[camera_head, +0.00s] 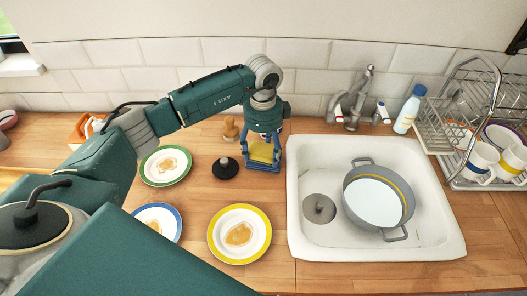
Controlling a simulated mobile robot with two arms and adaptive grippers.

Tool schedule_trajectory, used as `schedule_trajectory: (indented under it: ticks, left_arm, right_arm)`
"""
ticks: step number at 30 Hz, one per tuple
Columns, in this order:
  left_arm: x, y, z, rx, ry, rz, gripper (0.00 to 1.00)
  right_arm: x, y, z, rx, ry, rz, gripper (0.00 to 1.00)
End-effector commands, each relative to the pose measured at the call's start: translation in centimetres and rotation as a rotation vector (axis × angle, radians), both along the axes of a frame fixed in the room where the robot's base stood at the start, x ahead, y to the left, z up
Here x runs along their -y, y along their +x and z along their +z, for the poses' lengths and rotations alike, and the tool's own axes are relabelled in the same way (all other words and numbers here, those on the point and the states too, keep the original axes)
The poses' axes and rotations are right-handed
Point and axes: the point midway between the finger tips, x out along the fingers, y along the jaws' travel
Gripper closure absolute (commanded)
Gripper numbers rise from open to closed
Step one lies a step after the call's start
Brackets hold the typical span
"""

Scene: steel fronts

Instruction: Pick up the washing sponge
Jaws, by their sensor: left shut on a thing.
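The washing sponge (262,152) is a yellow block in the camera_head view, on the counter side just left of the sink. My left gripper (263,160) points down over it and is shut on it, with blue fingers on both sides. The fingers hide part of the sponge. I cannot tell whether the sponge touches the counter. My right gripper is not in view.
The white sink (300,225) holds a grey pot (378,196). Dirty plates with a green rim (148,176), blue rim (148,212) and yellow rim (225,250) lie left of it. A black round object (225,170) stands near the gripper. A dish rack (447,146) stands right.

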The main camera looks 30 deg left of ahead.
Motion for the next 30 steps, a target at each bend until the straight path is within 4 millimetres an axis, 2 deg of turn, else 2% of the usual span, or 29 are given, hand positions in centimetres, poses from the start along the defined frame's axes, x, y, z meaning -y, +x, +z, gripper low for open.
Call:
schedule_trajectory:
  ticks: [5,8,19,24,30]
  left_arm:
    - [0.0,0.1,1.3,0.003,-0.001,0.0,0.55]
    - [0.0,0.1,2.7,0.006,0.0,0.0,0.55]
    - [0.0,0.1,11.6,0.008,0.0,-0.001,0.55]
    - [-0.1,0.1,15.7,0.006,0.001,0.0,0.55]
    - [-0.1,0.1,18.4,0.005,0.001,0.001,0.55]
  right_arm:
    - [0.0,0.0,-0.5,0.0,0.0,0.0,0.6]
    - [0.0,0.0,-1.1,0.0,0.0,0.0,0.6]
    - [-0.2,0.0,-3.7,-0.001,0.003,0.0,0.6]
    - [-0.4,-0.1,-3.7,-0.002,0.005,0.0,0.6]
    - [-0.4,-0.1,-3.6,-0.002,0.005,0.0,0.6]
